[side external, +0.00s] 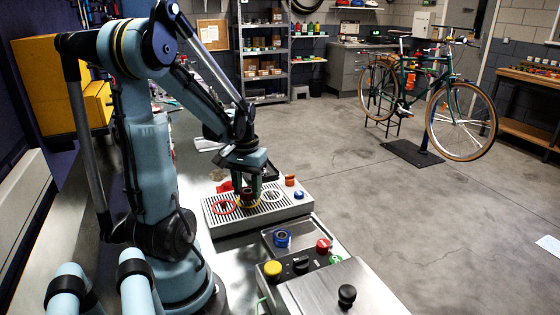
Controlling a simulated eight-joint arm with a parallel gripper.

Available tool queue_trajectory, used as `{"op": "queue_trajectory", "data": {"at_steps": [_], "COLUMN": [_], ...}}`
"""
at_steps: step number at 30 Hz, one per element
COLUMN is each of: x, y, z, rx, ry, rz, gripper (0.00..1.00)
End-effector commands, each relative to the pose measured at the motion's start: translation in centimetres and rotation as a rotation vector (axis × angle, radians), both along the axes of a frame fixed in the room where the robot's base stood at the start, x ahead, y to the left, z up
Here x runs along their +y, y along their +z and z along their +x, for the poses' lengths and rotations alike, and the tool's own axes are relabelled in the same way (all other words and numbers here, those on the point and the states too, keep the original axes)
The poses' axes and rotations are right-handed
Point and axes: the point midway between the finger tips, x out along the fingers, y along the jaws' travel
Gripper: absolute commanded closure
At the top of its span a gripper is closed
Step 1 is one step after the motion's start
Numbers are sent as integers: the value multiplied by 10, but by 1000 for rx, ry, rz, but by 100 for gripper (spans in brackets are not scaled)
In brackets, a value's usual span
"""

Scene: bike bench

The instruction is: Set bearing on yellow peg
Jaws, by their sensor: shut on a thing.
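My gripper (247,194) points down over the grey slotted rack (298,207) and is shut on a small dark reddish piece, probably the bearing (248,197). The fingers hide part of it. A yellow ring-shaped part (250,205), which may belong to the yellow peg, shows directly below the held piece. The peg itself is hidden or too small to make out. I cannot tell whether the held piece touches the yellow part or is just above it.
A red ring (224,207) and a pale ring (272,195) flank the gripper. Orange (290,180) and blue (298,195) pieces are at right. A blue ring (282,238) sits in a front tray (300,251).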

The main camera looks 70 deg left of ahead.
Motion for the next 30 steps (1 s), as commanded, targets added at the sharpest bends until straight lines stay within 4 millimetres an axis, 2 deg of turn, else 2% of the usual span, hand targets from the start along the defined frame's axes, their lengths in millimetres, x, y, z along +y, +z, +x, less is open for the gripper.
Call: {"op": "queue_trajectory", "data": {"at_steps": [27, 28, 30], "x": [0, 0, 0], "y": [-13, -13, -13], "z": [0, 0, 0], "rx": [0, 0, 0], "ry": [0, 0, 0], "rz": [0, 0, 0], "gripper": [85, 52, 44]}}
